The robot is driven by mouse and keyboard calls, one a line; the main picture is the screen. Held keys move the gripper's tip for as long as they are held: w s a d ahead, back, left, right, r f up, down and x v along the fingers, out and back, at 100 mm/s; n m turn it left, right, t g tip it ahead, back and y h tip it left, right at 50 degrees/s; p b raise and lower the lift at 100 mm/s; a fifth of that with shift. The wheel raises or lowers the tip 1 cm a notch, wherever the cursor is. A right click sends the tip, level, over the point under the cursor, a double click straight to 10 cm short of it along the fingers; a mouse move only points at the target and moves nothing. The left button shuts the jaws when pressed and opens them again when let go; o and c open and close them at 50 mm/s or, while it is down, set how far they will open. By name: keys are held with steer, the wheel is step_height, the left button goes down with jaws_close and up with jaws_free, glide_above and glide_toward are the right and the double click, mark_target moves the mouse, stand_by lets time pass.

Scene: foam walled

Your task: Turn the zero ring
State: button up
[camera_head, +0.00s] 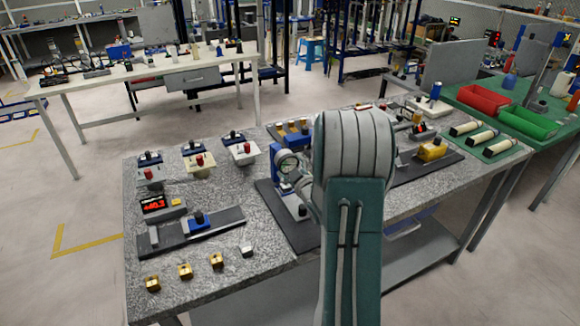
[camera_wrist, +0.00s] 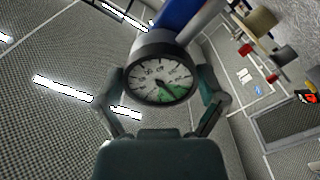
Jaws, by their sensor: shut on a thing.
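A round dial gauge (camera_head: 287,162) with a dark rim stands on a blue stand (camera_head: 291,189) on the grey bench, just left of my arm. In the wrist view the dial (camera_wrist: 150,72) fills the middle, with a white face, dark numbers, a dark pointer and a green patch at its lower right. The dark zero ring (camera_wrist: 160,50) runs around the face. My gripper (camera_wrist: 163,86) has one finger on each side of the ring and is shut on it. In the head view my arm hides most of the gripper.
The bench (camera_head: 250,290) holds a red digital display (camera_head: 158,205), a blue block on a dark plate (camera_head: 198,220) and several small brass blocks along the front left. A yellow device (camera_head: 432,150) stands right of my arm. Red (camera_head: 484,100) and green (camera_head: 526,123) bins lie farther right.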

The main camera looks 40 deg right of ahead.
steer(key=o, duration=0.8)
steer(key=shift+a, duration=0.1)
steer(key=v, duration=1.2)
steer(key=shift+f, duration=0.15)
steer(key=shift+w, duration=0.1)
